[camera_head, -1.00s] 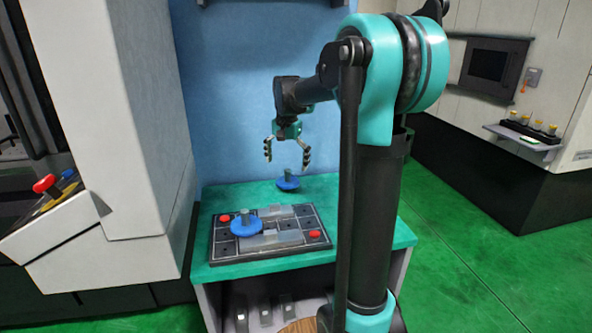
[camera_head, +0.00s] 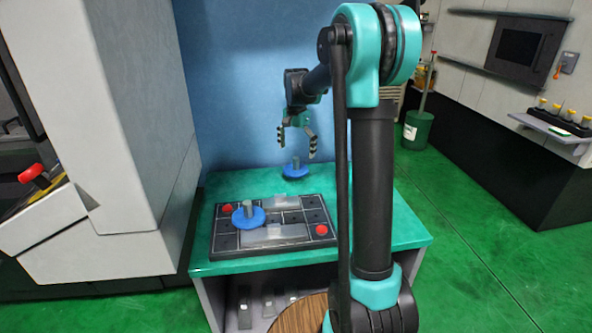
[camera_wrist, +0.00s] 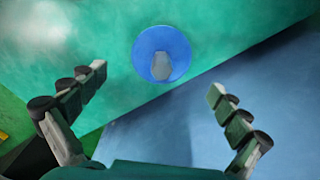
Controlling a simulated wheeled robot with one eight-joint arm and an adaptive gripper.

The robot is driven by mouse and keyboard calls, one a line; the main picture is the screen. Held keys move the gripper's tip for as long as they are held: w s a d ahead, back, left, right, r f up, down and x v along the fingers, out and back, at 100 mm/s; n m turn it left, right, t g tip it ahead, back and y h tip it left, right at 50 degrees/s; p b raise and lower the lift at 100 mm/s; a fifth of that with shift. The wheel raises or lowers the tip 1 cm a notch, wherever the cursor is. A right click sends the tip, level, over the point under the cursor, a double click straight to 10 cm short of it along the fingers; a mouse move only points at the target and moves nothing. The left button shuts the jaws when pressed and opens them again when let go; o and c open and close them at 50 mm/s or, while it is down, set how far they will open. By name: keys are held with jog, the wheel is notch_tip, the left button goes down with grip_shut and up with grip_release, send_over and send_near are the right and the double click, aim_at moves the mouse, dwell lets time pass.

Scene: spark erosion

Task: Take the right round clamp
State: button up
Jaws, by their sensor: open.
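The right round clamp (camera_head: 295,170) is a blue disc with a grey upright post. It stands on the green table top (camera_head: 400,232) near the back, behind the black tray. My gripper (camera_head: 297,152) is open and empty just above it. In the wrist view the blue disc (camera_wrist: 161,53) lies beyond my open fingertips (camera_wrist: 158,82), with the grey post at its middle. Nothing touches the clamp. Another blue round clamp (camera_head: 248,214) with a grey post sits on the left part of the black tray (camera_head: 275,245).
The black tray holds red knobs (camera_head: 309,208) and grey blocks. A blue wall panel (camera_head: 235,90) rises behind the table. A large white machine (camera_head: 130,130) stands close on the left. A shelf with bottles (camera_head: 555,126) is at the far right, with green floor between.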

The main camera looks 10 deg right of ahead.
aim_at(296, 167)
jog(key=shift+a+f, duration=0.1)
jog(key=shift+f, duration=3.55)
jog(key=c, duration=1.6)
